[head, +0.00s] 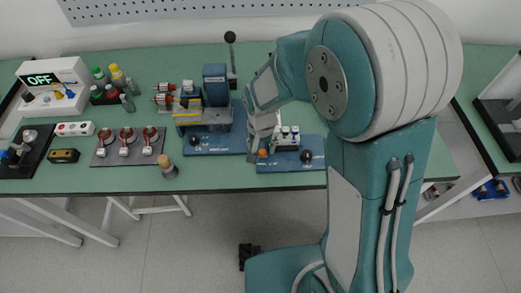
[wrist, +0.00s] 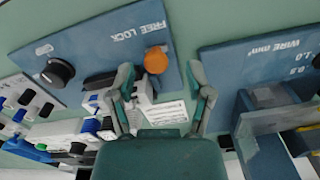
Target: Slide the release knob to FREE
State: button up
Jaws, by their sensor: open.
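The release knob is probably the orange knob (wrist: 156,60) on a blue base plate (wrist: 105,45) printed FREE LOCK. In the wrist view it sits just under the word FREE, which appears upside down. My gripper (wrist: 161,82) is open, its two fingers to either side of the knob's line, with the knob just beyond the tips. No contact shows, and the height gap cannot be told. In the head view my gripper (head: 262,140) hangs over the left part of this plate (head: 290,166), and the orange knob (head: 262,154) shows small beside it.
A black knob (wrist: 57,70) stands on the same plate. A second blue plate (wrist: 265,45), marked WIRE, carries a machine to the right in the wrist view. White blocks with blue and black tops (wrist: 30,100) stand close on the left.

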aim_at(260, 151)
notch_tip(260, 151, up, 10)
jog(key=shift+a+f, duration=0.2)
jog(key=shift+a, duration=0.1)
dwell(0.3)
jog(key=s+d+r+n+t, duration=0.2)
jog(key=s+d+r+t, duration=0.3)
jog(key=s+d+r, duration=0.7)
jog(key=s+d, duration=0.1)
jog(key=s, duration=0.2)
jog(key=shift+d+r+n+t, duration=0.25)
jog(key=shift+r+n+t, duration=0.05)
jog(key=shift+r, duration=0.1)
